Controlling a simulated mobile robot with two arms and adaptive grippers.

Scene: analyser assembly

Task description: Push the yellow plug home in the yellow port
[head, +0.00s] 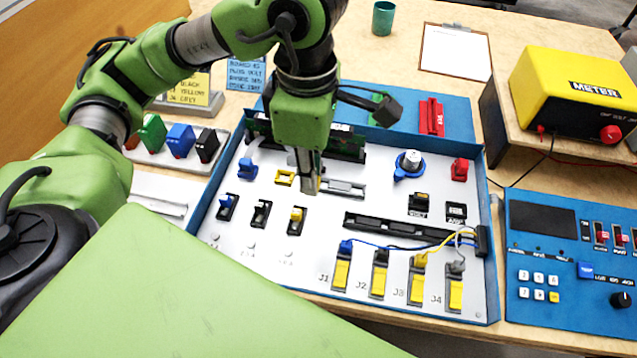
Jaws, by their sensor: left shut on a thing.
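The yellow plug (420,260) sits at the top of the yellow-marked port J3 (416,285) on the white panel, on the end of a yellow wire. How deep it sits cannot be told. My left gripper (307,186) points down over the middle of the panel, up and left of the plug and apart from it. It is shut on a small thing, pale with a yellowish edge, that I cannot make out. My right gripper is not in view.
Blue (346,245), black (381,257) and grey (456,267) plugs are at neighbouring ports J1, J2 and J4. Their wires run to a black clip (482,241) at the right. Switches stand left of the ports. A blue control box (570,250) and yellow meter (575,88) flank the panel's right.

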